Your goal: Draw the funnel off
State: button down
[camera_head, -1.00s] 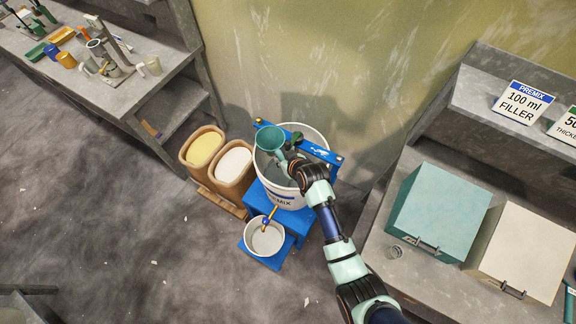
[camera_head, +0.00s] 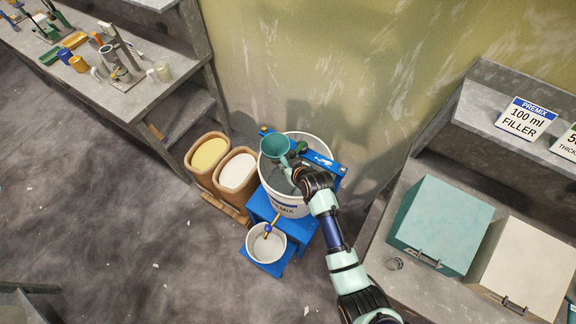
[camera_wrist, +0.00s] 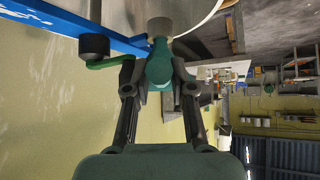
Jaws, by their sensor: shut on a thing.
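The teal funnel (camera_head: 275,146) is over the back left of the white premix pail (camera_head: 289,205), near its rim. Its cup faces up. My gripper (camera_head: 298,166) reaches in from the lower right and is shut on the funnel's teal grip. The wrist view shows that grip (camera_wrist: 159,70) between my two fingers (camera_wrist: 158,82). I cannot tell whether the funnel touches the pail, and its underside is hidden.
A blue bar (camera_head: 326,162) crosses the pail, with a dark green part by my gripper. The pail stands on a blue stand (camera_head: 262,208) above a small white bucket (camera_head: 266,250). Two tan bins (camera_head: 211,155) (camera_head: 237,170) stand left. A bench with boxes is right.

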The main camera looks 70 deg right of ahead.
notch_tip(320, 180, up, 8)
jog(key=p, duration=0.7)
jog(key=shift+r, duration=0.1)
